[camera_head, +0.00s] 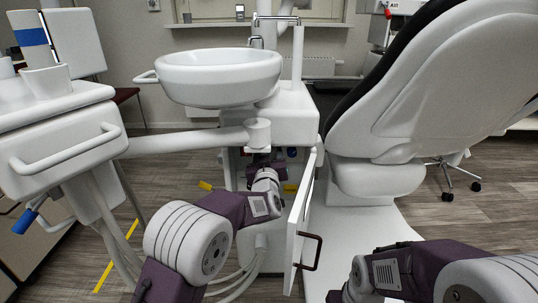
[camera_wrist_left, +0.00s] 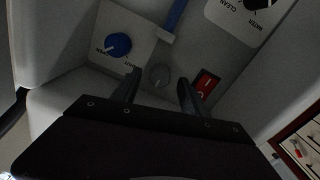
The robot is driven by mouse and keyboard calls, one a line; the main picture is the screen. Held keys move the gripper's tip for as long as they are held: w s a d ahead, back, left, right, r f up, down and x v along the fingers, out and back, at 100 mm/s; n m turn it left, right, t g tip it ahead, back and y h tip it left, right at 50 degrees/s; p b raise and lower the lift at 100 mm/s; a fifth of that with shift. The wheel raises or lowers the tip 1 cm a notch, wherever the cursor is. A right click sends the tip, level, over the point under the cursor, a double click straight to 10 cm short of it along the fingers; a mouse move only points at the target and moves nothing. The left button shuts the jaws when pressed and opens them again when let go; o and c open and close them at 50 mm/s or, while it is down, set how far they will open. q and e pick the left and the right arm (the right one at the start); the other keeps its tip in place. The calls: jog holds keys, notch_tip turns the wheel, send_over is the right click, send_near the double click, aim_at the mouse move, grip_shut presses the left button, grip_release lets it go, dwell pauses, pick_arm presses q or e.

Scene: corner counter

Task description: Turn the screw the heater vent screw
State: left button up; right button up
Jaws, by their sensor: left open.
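My left gripper (camera_wrist_left: 157,80) is open in the left wrist view, with its two dark fingers apart. A small round grey knob (camera_wrist_left: 159,73) on the panel appears between the fingertips. It may be the heater vent screw, but no readable label confirms this. I see no finger touching it, and the depth gap is hard to judge. In the head view my left arm reaches into the open cabinet (camera_head: 294,232) under the basin, and the fingertips are hard to make out there. My right arm shows at the lower right, but its gripper is out of view.
A blue knob (camera_wrist_left: 117,44) marked OPEN, a red switch (camera_wrist_left: 207,84) and a black knob (camera_wrist_left: 260,4) lie near the grey knob. The open cabinet door (camera_head: 301,226) stands right of my left arm. The basin (camera_head: 219,75) and a white swing arm (camera_head: 190,143) are above.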

pick_arm(q)
jog(key=shift+w, duration=0.95)
grip_shut()
jog(key=shift+d+m+y+p, duration=0.15)
jog(key=shift+m+y+p, duration=0.1)
jog(key=shift+m+p, duration=4.15)
jog(key=shift+d+m+y+p, duration=0.1)
jog(key=shift+m+y+p, duration=0.15)
jog(key=shift+m+p, duration=4.15)
jog(key=m+b, duration=0.3)
jog(key=m, duration=0.1)
jog(key=shift+b, duration=0.3)
